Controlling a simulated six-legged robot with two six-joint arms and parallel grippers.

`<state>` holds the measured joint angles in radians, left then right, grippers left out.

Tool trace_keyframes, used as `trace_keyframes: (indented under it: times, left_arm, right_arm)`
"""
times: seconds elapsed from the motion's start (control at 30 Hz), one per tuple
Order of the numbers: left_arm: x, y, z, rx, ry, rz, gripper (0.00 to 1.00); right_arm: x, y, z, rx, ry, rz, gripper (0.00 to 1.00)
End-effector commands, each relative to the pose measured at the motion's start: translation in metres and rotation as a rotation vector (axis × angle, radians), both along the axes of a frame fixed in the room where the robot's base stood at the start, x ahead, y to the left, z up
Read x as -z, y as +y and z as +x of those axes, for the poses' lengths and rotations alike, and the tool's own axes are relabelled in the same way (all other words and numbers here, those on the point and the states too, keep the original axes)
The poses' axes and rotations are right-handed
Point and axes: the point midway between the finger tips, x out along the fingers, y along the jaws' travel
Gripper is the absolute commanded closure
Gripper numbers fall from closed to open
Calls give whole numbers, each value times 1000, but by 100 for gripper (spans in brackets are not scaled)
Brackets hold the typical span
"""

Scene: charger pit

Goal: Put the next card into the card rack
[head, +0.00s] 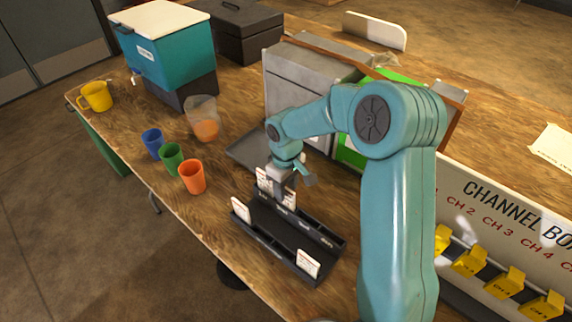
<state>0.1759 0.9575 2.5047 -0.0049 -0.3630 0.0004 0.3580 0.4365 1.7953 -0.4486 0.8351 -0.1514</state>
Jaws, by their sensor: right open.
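The card rack (268,240) is a black, two-row holder on the wooden table. One white card (241,210) stands at the left end of its near row, and another white card (308,263) stands at the right end of that row. Further white cards (263,179) show at the rack's far left end, partly hidden by my right gripper (281,187). That gripper points down over the far row's left end, close to these cards, and is open. Whether it touches a card I cannot tell. My left gripper is out of view.
Orange (192,177), green (173,159) and blue (152,143) cups stand left of the rack. A dark tray (246,151) lies behind it. A clear pitcher (205,119), teal cooler (168,55) and yellow mug (96,97) stand farther back. A channel board (510,225) is at right.

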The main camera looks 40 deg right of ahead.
Motion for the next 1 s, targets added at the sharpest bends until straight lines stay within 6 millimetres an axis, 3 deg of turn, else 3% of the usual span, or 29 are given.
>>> trace_keyframes:
  times: [0.3,0.5,0.7,1.0]
  left_arm:
    - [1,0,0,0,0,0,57]
    - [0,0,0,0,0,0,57]
    - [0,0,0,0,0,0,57]
    - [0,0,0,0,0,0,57]
  right_arm:
    - [-86,0,1,-1,-6,-1,58]
    - [-120,0,1,0,-2,-1,58]
    - [-132,0,0,0,0,0,58]
    - [-132,0,0,0,0,0,58]
